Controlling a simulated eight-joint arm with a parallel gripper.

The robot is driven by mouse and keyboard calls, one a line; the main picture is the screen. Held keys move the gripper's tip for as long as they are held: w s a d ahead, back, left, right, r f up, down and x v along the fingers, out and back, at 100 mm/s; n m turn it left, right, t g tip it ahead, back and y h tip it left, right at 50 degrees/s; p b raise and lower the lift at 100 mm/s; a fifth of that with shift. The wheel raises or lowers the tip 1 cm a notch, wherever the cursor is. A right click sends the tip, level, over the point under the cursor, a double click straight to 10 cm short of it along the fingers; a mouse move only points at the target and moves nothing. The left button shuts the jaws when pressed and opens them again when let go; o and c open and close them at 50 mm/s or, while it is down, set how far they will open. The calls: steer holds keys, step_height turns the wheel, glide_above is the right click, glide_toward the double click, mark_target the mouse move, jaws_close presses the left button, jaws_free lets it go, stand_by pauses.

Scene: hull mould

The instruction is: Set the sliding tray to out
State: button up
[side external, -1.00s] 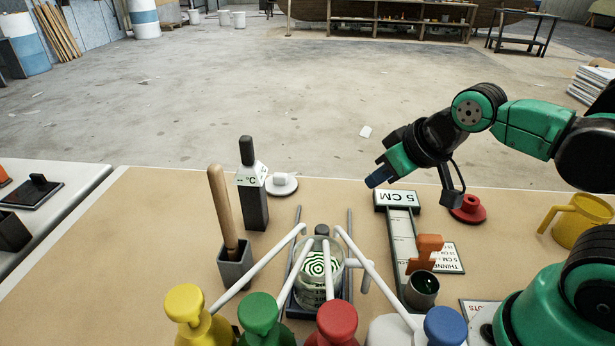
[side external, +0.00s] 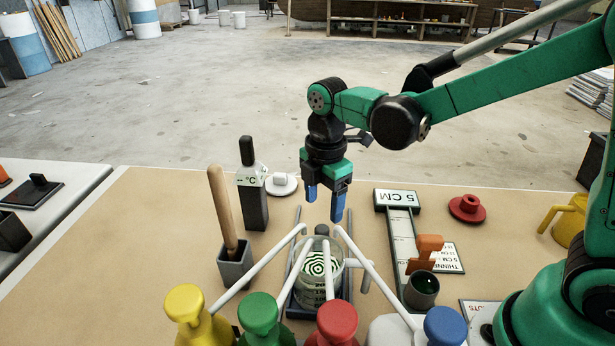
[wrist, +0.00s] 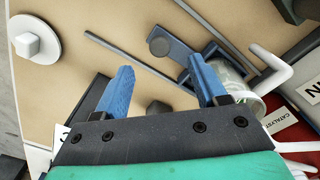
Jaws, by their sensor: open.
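The sliding tray (side external: 291,307) is dark blue and sits between two thin grey rails (side external: 350,222) at the near middle of the bench. A clear jar (side external: 318,290) with a green-and-white ringed pattern stands on it. A dark round knob (side external: 322,230) shows at its far end. In the wrist view the blue tray (wrist: 207,50) and the knob (wrist: 159,44) also show, with the jar partly behind a finger. My gripper (side external: 324,205) points down above the far end of the rails, open and empty. In the wrist view its blue fingers (wrist: 160,72) are apart, with the knob beyond their tips.
White spouts of several pump bottles, including a red one (side external: 337,322), reach over the tray. A holder with a wooden handle (side external: 235,265) and a thermometer block (side external: 254,205) stand left. A scale with an orange slider (side external: 428,248) and a grey cup (side external: 422,290) stand right.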

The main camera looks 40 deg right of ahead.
mark_target(323, 228)
steer(key=shift+f, duration=2.75)
jaws_close()
